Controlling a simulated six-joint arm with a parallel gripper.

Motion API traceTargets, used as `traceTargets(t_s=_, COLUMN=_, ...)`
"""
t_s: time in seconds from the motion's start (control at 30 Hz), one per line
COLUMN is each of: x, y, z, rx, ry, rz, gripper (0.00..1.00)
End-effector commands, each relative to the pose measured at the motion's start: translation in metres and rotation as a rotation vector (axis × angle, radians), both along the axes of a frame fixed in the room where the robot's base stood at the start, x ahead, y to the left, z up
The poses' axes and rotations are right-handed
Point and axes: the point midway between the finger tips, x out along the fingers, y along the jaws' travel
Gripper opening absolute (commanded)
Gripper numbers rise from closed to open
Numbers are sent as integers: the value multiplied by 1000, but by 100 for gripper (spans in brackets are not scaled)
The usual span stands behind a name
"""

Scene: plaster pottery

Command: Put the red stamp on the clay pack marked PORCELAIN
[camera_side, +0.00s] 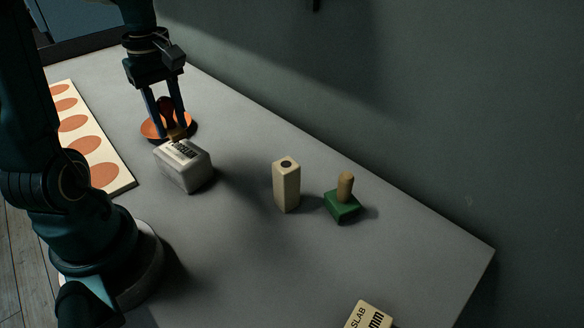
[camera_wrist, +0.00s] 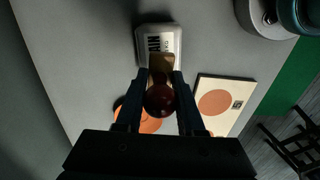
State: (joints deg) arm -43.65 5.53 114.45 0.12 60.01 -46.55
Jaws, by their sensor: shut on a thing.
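My gripper (camera_side: 172,112) is shut on the red stamp, whose dark red rounded handle (camera_side: 166,104) is between the fingers. The stamp's brownish block end (camera_side: 178,134) points down. A grey-white clay pack (camera_side: 184,168) with a dark-printed label stands just below the stamp. The block overlaps the pack's top edge in both views; I cannot tell whether they touch. The wrist view also shows the pack (camera_wrist: 158,42). Its label is not clearly readable.
An orange dish (camera_side: 152,130) lies behind the pack. A cream board (camera_side: 121,184) with several orange discs lies at left. A cream upright block (camera_side: 287,188) and a green stamp (camera_side: 342,206) stand to the right. A cream box marked SLAB (camera_side: 367,316) is at front.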

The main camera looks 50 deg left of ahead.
Motion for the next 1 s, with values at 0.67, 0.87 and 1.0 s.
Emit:
traceTargets(t_s=0.67, x=0, y=-1, z=-39, rx=0, ry=0, rz=-2, gripper=0)
traceTargets(t_s=0.87, x=0, y=0, z=-39, rx=1, ry=-1, rz=-2, gripper=67)
traceTargets(t_s=1.0, x=0, y=0, z=-39, rx=1, ry=-1, rz=-2, gripper=67)
